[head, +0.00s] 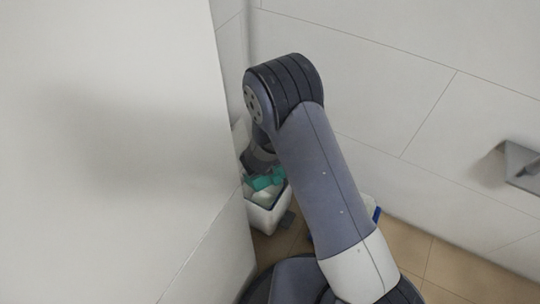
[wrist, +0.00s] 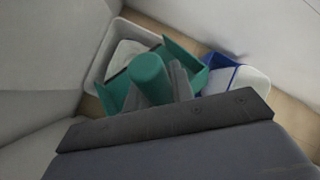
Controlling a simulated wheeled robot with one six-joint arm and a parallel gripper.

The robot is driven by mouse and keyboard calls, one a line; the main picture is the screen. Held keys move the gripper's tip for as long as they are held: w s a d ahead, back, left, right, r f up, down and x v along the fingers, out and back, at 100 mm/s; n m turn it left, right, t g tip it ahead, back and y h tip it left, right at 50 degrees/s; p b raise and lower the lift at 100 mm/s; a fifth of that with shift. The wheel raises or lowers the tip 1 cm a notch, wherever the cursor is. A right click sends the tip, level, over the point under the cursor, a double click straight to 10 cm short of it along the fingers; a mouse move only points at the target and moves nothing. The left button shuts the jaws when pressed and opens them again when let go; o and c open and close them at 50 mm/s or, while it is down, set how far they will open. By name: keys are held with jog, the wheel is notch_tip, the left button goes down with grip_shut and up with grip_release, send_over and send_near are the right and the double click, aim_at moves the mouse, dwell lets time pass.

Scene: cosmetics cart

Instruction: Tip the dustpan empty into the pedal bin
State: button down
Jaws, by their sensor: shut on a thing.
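The teal dustpan (wrist: 186,57) is in my gripper (wrist: 160,84), which is shut on its thick round handle in the wrist view. In the head view the dustpan (head: 264,180) shows only in part, past the end of my arm. It is over the opening of a white bin (head: 264,216); the bin's pale rim (wrist: 98,62) also shows around it in the wrist view. Something white shows inside the bin. I cannot tell the pan's exact tilt, whether it touches the rim, or whether it holds anything. My gripper is mostly hidden in the head view.
A blue and white container (wrist: 238,76) stands close to the right of the bin in the wrist view. A large pale panel (head: 110,150) rises close on the left, and a tiled wall (head: 430,90) stands behind. A grey bracket (head: 522,168) is on the wall. Tan floor shows at right.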

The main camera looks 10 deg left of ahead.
jog(key=shift+r+p, duration=0.25)
jog(key=shift+p, duration=0.2)
jog(key=p, duration=0.4)
jog(key=shift+w+a+g, duration=0.3)
jog(key=shift+w+a, duration=0.05)
jog(key=shift+w, duration=0.05)
jog(key=shift+w+a+h+p, duration=0.15)
jog(key=shift+h+p, duration=0.15)
jog(key=shift+p, duration=0.7)
jog(key=p, duration=0.4)
jog(key=shift+w+a, duration=0.1)
jog(key=shift+w+a+f+n+g+h+p, duration=0.15)
jog(key=shift+w+a+n+g+h+p, duration=0.2)
jog(key=shift+w+a+g+p, duration=0.3)
jog(key=shift+w+a+f+n+g+h+p, duration=0.15)
jog(key=shift+w+a+g+h+p, duration=0.3)
jog(key=shift+w+p, duration=0.3)
jog(key=shift+s, duration=0.1)
